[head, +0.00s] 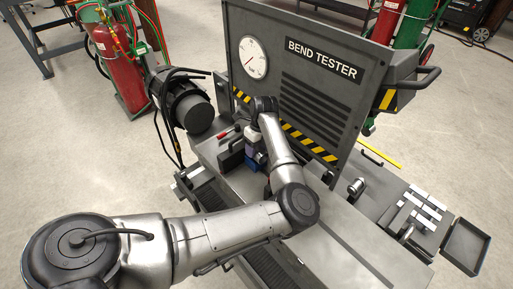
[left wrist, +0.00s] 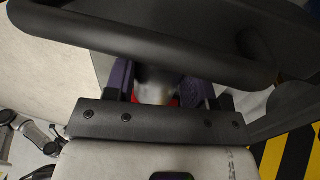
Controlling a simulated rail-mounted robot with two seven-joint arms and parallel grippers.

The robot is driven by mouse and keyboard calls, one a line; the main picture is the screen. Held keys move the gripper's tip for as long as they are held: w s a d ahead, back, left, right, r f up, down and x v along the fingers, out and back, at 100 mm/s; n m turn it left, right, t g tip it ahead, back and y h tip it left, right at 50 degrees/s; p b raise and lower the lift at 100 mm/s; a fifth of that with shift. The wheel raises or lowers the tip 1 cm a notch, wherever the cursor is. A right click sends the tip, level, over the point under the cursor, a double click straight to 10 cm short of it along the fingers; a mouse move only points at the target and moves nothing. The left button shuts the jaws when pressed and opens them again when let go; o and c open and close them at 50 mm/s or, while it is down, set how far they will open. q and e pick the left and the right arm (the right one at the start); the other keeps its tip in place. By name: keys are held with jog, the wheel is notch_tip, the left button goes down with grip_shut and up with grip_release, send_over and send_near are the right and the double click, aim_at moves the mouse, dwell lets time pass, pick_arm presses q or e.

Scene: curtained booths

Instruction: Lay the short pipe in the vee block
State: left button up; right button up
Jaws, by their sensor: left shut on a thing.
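My left gripper (head: 254,158) is low in front of the bend tester, partly hidden by my own arm. In the left wrist view my gripper (left wrist: 157,92) is shut on a grey, rounded thing (left wrist: 155,76) with a spot of red below it. Most of that thing is hidden, so I cannot tell for sure whether it is the short pipe. I cannot make out the vee block. My right gripper is not in view.
The bend tester (head: 312,85) stands upright behind my gripper, with yellow-black stripes. A black case (head: 230,157) is left of the gripper. At right, a grey bench carries several pale bars (head: 428,207), beside a dark tray (head: 466,246). A thick dark bar (left wrist: 140,38) crosses the wrist view.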

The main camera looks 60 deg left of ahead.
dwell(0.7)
pick_arm(q)
jog(key=o, duration=0.8)
jog(key=shift+c, duration=0.2)
jog(key=shift+o, duration=0.2)
jog(key=o, duration=0.6)
jog(key=shift+c, duration=0.2)
jog(key=shift+r, duration=0.1)
